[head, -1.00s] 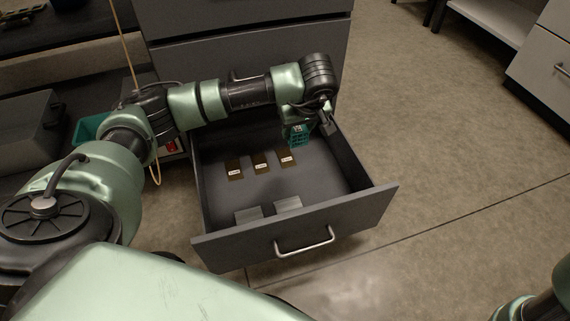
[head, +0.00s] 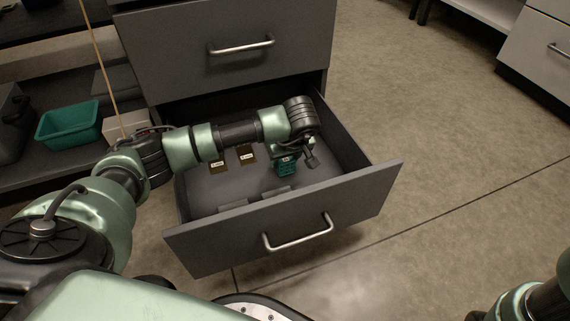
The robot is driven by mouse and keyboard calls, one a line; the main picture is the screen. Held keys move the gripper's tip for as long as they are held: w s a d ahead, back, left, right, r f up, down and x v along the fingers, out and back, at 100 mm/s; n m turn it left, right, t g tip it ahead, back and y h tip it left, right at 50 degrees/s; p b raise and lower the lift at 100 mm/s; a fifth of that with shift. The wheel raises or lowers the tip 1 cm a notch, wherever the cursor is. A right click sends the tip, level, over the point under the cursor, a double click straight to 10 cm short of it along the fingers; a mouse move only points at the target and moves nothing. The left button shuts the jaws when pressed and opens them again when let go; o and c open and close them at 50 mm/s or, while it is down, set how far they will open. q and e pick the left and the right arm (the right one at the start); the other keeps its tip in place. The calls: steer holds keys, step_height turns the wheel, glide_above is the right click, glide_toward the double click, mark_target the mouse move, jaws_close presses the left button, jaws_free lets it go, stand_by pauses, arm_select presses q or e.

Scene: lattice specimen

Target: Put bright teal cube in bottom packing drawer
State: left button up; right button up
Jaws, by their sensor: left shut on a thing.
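My left arm hides the back of the drawer. My right gripper is out of the picture; only part of that arm shows at the lower right.
Dark brown labelled pieces (head: 246,154) lie in the drawer, with grey blocks (head: 268,193) near its front panel. A closed drawer (head: 240,45) is above. A teal bin (head: 69,124) stands on the shelf at left. The floor on the right is clear.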

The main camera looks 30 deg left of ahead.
arm_select(q)
steer(key=shift+f, duration=0.15)
steer(key=o, duration=1.4)
steer(key=shift+c, duration=0.2)
steer(key=p+v, duration=0.8)
steer(key=v, duration=0.4)
